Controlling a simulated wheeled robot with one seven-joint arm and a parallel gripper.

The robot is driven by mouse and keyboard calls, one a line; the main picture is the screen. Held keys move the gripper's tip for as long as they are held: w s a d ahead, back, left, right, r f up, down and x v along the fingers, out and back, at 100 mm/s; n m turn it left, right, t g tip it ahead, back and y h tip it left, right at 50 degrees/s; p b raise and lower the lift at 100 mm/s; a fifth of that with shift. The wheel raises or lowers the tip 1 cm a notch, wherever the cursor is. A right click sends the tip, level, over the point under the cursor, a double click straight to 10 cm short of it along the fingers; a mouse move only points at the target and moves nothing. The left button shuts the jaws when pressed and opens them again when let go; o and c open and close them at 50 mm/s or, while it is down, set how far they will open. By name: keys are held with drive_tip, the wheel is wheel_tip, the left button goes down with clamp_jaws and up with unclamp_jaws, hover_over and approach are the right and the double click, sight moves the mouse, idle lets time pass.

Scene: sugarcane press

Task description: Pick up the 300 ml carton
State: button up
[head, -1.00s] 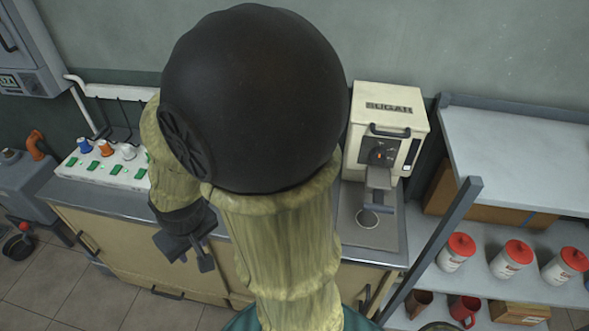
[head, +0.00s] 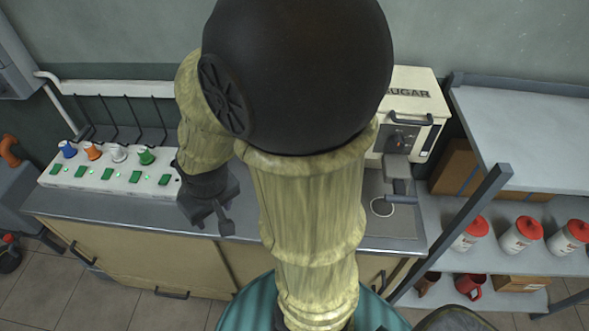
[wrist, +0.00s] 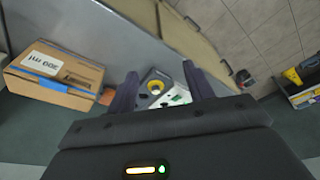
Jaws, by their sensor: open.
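The 300 ml carton (wrist: 52,75) is a brown cardboard box with printed "300 ml" lettering, upside down in the wrist view, and a strip of blue tape. It lies at the left of that view, beside and apart from my gripper (wrist: 161,86). The gripper's two dark fingers are spread, with nothing held between them. In the head view my gripper (head: 212,225) hangs over the front part of the counter. I cannot tell which box in the head view is this carton; my arm hides part of the counter.
The counter (head: 130,215) carries a white switch panel (head: 110,182) with coloured knobs at left and a sugar machine (head: 410,110) at right. Shelving (head: 520,130) at right holds red-lidded containers (head: 521,235), red mugs and a cardboard box (head: 522,284). Tiled floor (head: 60,295) shows at front left.

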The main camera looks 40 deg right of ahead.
drive_tip(key=o, duration=1)
drive_tip(key=shift+n+g, duration=0.4)
drive_tip(key=shift+n, duration=0.1)
drive_tip(key=w+d, duration=0.1)
drive_tip(key=w+d+r+p, duration=0.1)
drive_tip(key=w, duration=0.1)
drive_tip(key=w+d, duration=0.1)
drive_tip(key=shift+w+r+p, duration=0.2)
drive_tip(key=shift+p, duration=0.1)
drive_tip(key=shift+c, duration=0.2)
drive_tip(key=w+d+n+g+h+p, duration=0.1)
drive_tip(key=w+d+n+g+p, duration=0.1)
drive_tip(key=w+d, duration=0.4)
drive_tip(key=w+d+r+n+g+h+p, duration=0.1)
drive_tip(key=w+d+n+g+p, duration=0.2)
drive_tip(key=d, duration=1.2)
drive_tip(key=w+n, duration=0.2)
drive_tip(key=w, duration=0.2)
drive_tip(key=shift+w+r+h+p, duration=0.15)
drive_tip(key=shift+r+h+p, duration=0.15)
drive_tip(key=shift+h+p, duration=0.1)
drive_tip(key=shift+d, duration=0.1)
drive_tip(key=p+x, duration=0.3)
drive_tip(key=x, duration=0.9)
drive_tip(key=shift+s, duration=0.2)
drive_tip(key=shift+d+f+p, duration=0.1)
drive_tip(key=shift+p, duration=0.25)
